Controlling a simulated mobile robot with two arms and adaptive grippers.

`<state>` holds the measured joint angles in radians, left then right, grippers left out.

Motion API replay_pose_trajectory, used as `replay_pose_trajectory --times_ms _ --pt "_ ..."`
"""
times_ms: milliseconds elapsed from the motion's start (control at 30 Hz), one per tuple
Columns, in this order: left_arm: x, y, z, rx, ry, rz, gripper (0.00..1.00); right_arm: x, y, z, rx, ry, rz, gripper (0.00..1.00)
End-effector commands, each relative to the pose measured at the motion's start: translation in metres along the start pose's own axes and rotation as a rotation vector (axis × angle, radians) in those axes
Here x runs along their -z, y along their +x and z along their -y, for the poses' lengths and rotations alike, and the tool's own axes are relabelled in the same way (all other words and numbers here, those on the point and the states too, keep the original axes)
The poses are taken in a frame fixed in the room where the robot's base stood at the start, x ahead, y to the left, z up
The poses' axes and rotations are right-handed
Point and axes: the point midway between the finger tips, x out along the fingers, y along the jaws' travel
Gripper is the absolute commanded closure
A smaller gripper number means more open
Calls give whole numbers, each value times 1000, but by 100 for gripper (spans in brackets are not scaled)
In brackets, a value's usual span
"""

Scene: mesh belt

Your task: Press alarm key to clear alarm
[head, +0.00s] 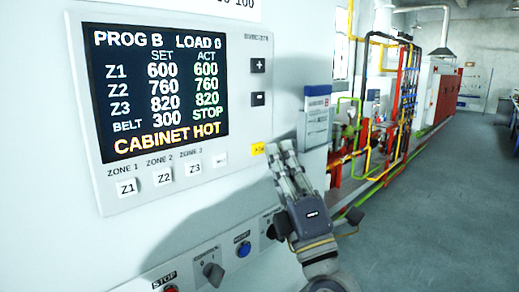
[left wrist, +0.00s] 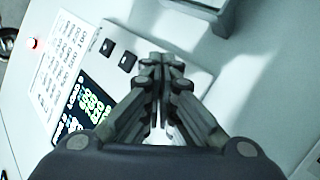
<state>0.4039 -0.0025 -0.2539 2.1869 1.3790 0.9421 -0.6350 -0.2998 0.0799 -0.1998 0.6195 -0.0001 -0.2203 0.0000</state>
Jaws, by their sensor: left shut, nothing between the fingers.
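The control panel (head: 160,110) on the white cabinet has a dark display (head: 150,90) that reads "CABINET HOT" in orange at the bottom. A small yellow key (head: 258,149) sits at the panel's lower right corner; its marking is too small to read. My left gripper (head: 284,147) is shut and empty, its fingertips just right of the yellow key in the head view. I cannot tell whether they touch the panel. In the left wrist view the shut fingers (left wrist: 160,62) point at the panel (left wrist: 192,82), and the yellow key is not visible there. My right gripper is not in view.
Plus (head: 258,65) and minus (head: 258,99) keys lie above the yellow key, and zone keys (head: 163,176) to its left. A document holder (head: 315,125) stands right of the fingers. Below are a stop button (head: 168,288), a control switch (head: 213,271) and a blue button (head: 243,248).

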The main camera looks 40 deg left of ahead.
Motion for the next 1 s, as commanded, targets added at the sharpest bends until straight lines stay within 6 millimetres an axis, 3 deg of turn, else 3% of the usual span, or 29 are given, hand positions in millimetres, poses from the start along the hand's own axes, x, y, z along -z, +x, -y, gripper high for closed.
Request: replay_pose_trajectory --times_ms 1000 --pt "6 8 6 0 1 0 100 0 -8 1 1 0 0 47"
